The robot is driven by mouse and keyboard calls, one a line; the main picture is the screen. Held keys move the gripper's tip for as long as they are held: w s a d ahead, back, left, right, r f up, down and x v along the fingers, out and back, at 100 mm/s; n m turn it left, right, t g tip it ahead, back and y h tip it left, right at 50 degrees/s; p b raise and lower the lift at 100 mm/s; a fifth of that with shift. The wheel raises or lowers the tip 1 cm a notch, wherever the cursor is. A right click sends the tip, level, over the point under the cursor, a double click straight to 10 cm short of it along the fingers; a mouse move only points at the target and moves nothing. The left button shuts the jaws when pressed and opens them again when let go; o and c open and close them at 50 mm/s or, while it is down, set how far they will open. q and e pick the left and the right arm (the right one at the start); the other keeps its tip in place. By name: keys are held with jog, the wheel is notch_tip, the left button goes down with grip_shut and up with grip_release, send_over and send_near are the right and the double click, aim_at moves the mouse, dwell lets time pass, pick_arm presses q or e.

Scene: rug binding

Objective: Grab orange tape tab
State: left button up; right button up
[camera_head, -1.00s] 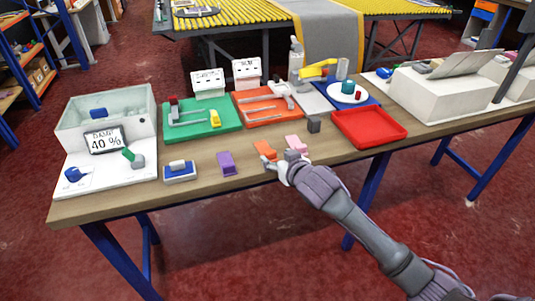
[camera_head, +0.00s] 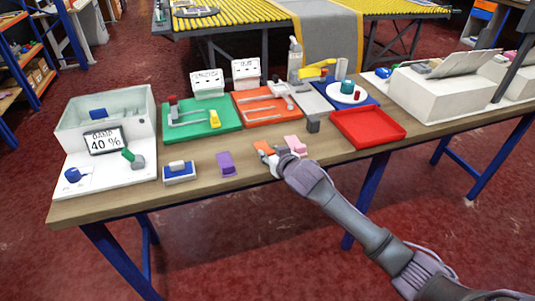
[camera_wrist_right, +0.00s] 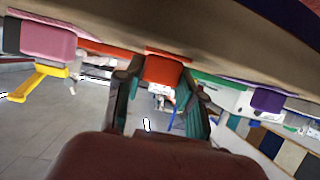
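The orange tape tab (camera_head: 263,146) lies near the front edge of the table, between a purple tab (camera_head: 226,163) and a pink tab (camera_head: 295,143). My right gripper (camera_head: 269,158) is at the orange tab and partly covers it in the head view. In the right wrist view the orange tab (camera_wrist_right: 163,69) shows between the two fingertips of my right gripper (camera_wrist_right: 161,78). The fingers stand apart on either side of it; whether they touch it is unclear. My left gripper is not in view.
A red tray (camera_head: 368,139) lies to the right, with a small dark block (camera_head: 313,125) beside it. Green (camera_head: 232,112) and orange boards (camera_head: 290,116) lie behind the tabs. A blue-and-white block (camera_head: 180,177) sits left of the purple tab. The pink tab is close to my right gripper.

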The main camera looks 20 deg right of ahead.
jog(key=c, duration=0.4)
jog(key=shift+r, duration=0.1)
